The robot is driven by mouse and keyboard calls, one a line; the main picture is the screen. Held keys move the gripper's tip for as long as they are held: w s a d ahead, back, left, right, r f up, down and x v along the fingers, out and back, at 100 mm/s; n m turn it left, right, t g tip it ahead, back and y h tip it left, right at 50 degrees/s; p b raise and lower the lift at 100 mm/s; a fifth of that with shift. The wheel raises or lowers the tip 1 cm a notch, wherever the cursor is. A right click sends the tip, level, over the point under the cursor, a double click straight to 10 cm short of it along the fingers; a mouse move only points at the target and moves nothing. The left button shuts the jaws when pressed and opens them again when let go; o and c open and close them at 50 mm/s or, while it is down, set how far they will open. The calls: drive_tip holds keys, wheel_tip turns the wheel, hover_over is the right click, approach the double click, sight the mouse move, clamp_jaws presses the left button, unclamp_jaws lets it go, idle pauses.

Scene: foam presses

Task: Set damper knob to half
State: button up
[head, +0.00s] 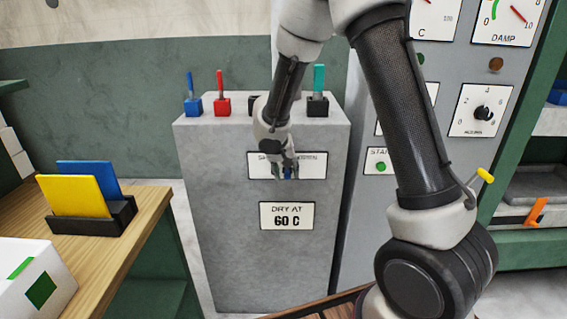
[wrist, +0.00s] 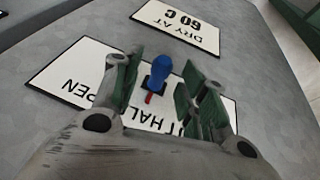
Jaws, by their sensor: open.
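The damper knob is a small blue knob (wrist: 159,70) on a white plate labelled SHUT, HALF and OPEN (wrist: 75,72). The plate is on the front of the grey cabinet and also shows in the head view (head: 313,166). In the wrist view the lettering is upside down and my fingers hide part of it. A short red mark (wrist: 149,98) shows at the knob's base, on the HALF side of the plate. My gripper (wrist: 160,82) is open, with a finger on each side of the knob and visible gaps. In the head view my gripper (head: 287,170) covers the plate's middle.
A DRY AT 60 C sign (head: 287,216) sits below the plate. Blue (head: 191,95), red (head: 221,95) and green (head: 318,90) levers stand on the cabinet top. A control panel (head: 480,150) is at right. A wooden table (head: 140,215) with coloured cards is at left.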

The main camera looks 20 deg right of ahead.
drive_tip(key=v, duration=1.1)
drive_tip(key=shift+s, duration=0.1)
drive_tip(key=s+d+r+n+y, duration=0.1)
drive_tip(key=s+d+r, duration=0.2)
drive_tip(key=s, duration=0.6)
drive_tip(key=s+d+r+n+y, duration=0.1)
drive_tip(key=s+d+r, duration=0.3)
drive_tip(key=s, duration=0.6)
drive_tip(key=s+d+r+n+y, duration=0.1)
drive_tip(key=s+d+r, duration=0.3)
drive_tip(key=s+d, duration=0.3)
drive_tip(key=s, duration=0.3)
drive_tip(key=shift+d+t, duration=0.2)
drive_tip(key=shift+t, duration=0.2)
